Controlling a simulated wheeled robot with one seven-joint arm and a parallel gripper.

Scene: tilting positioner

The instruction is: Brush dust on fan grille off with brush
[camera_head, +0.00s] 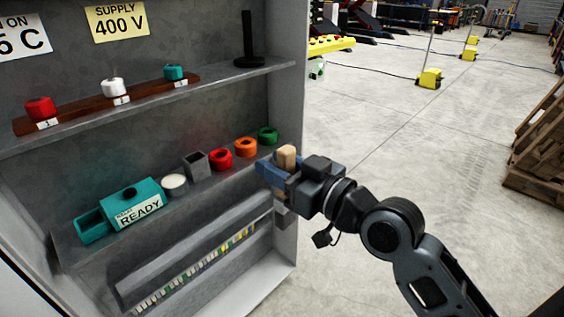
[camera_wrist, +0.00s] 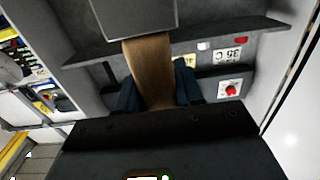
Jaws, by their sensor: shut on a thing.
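My gripper (camera_head: 275,172) is at the right edge of the open grey cabinet, in front of its lower shelf. Its blue fingers are shut on the brush, whose tan wooden end (camera_head: 286,157) sticks up above them. In the wrist view, the brush's brown handle (camera_wrist: 151,75) stands between the blue fingers of my gripper (camera_wrist: 157,92). A dark grey block (camera_wrist: 135,16) lies at the handle's far end; I cannot tell its bristles. I cannot make out a fan grille or dust in either view.
The lower shelf holds a teal READY box (camera_head: 137,206), a grey cup (camera_head: 196,166) and red, orange and green rings (camera_head: 245,147). The upper shelf (camera_head: 220,80) carries a wooden rack (camera_head: 105,103) and a black stand (camera_head: 249,50). Open floor (camera_head: 400,130) lies right; pallets (camera_head: 540,150) stand beyond.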

